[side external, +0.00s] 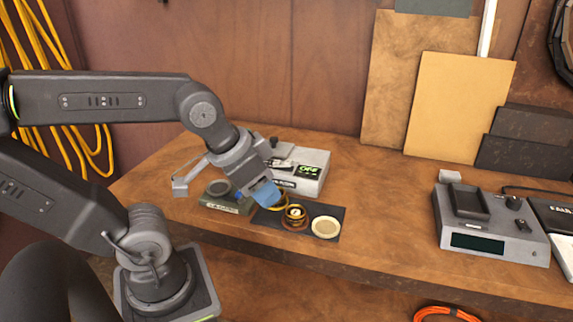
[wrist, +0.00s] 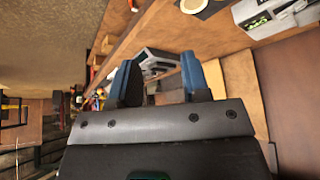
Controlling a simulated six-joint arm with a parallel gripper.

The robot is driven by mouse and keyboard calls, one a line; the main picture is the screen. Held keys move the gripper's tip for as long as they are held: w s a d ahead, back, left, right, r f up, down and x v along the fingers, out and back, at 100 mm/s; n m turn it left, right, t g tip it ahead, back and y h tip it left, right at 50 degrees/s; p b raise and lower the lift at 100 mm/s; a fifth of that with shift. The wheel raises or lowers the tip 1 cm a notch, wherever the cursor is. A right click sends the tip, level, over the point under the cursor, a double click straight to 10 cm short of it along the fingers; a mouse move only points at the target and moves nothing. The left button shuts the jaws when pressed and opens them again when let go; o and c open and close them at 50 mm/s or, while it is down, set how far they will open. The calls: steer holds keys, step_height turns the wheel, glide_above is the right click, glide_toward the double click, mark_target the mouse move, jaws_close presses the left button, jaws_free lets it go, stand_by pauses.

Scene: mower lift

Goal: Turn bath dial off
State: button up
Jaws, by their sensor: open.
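A light grey box (side external: 309,178) with a lit green display (side external: 308,170) stands on the bench behind my gripper, and a small dark knob (side external: 273,142) shows at its back left. Part of this box also shows at the top right of the wrist view (wrist: 262,18). A second grey unit (side external: 490,226) with a dark display and a black round dial (side external: 514,203) stands at the right. I cannot tell which one is the bath. My gripper (side external: 263,193) has blue fingertips, apart and empty in the wrist view (wrist: 158,80). It hangs just left of the coiled items, partly hiding the first box.
A dark mat (side external: 268,222) holds a coiled ring (side external: 295,215) and a cream disc (side external: 326,228). A low green-grey unit (side external: 226,204) sits left of my gripper. Boards (side external: 458,105) lean at the back. The bench (side external: 385,212) is clear between mat and right unit.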

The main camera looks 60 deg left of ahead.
steer(key=shift+o, duration=0.8)
steer(key=shift+w+a+r, duration=0.1)
steer(key=o, duration=0.3)
steer(key=w+a+r+g+y, duration=0.1)
steer(key=w+a+r+g, duration=0.1)
steer(key=w+a, duration=0.5)
steer(key=shift+w+a+r, duration=0.35)
steer(key=shift+w+r, duration=0.05)
steer(key=shift+r, duration=0.15)
steer(key=w+a+f+g+h, duration=0.1)
steer(key=w+a+f+g, duration=0.15)
steer(key=a, duration=1.25)
steer(key=w+a+f+g, duration=0.1)
steer(key=w+a+f, duration=0.25)
steer(key=a, duration=1.15)
steer(key=f, duration=1.3)
steer(key=shift+s+d, duration=0.2)
steer(key=shift+d, duration=0.1)
steer(key=shift+c, duration=0.2)
steer(key=c, duration=0.9)
